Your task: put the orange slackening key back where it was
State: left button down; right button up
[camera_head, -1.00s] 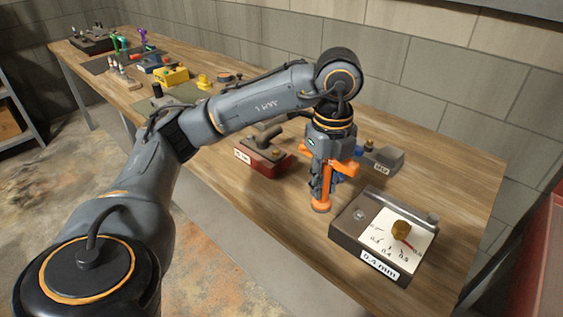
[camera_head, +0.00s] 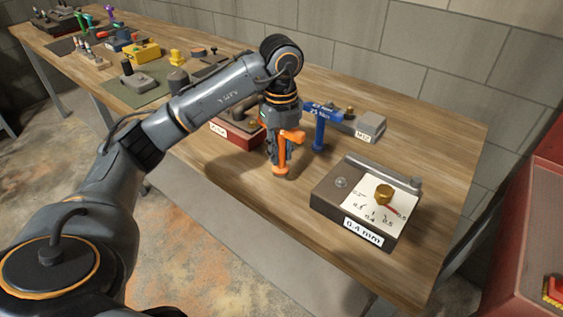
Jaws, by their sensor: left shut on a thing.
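The orange slackening key (camera_head: 293,136) is in my left gripper (camera_head: 281,155), which is shut on it. The key hangs upright, with its orange crossbar beside the fingers and its round orange foot low near the wooden table. I cannot tell whether the foot touches the table. A blue T-shaped key (camera_head: 319,128) with white lettering stands just to the right, behind the gripper. My right gripper is not in view.
A dark gauge box (camera_head: 365,212) labelled 0.4 mm stands at right on the table (camera_head: 430,120). A red-based block (camera_head: 237,138) is partly behind my left arm. A grey block (camera_head: 364,126) stands behind the blue key. Bare wood lies at the front.

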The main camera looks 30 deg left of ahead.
aim_at(282, 162)
pick_arm(q)
jog(key=shift+w+a+f, duration=0.3)
jog(key=shift+w+f, duration=0.4)
jog(key=shift+f, duration=0.05)
jog(key=shift+w+a+f+p, duration=0.1)
jog(key=shift+f+p, duration=0.3)
jog(key=shift+f, duration=0.55)
jog(key=shift+w+a+f+p, duration=0.1)
jog(key=shift+f+p, duration=0.25)
jog(key=shift+f, duration=0.55)
jog(key=shift+d+f, duration=0.1)
jog(key=c, duration=1.2)
grip_release()
jog(key=shift+f, duration=0.1)
jog(key=shift+s, duration=0.1)
notch_tip(282, 162, up, 8)
jog(key=shift+f+b, duration=0.25)
jog(key=shift+b, duration=0.5)
jog(key=shift+r+p, duration=0.5)
jog(key=shift+r, duration=1.95)
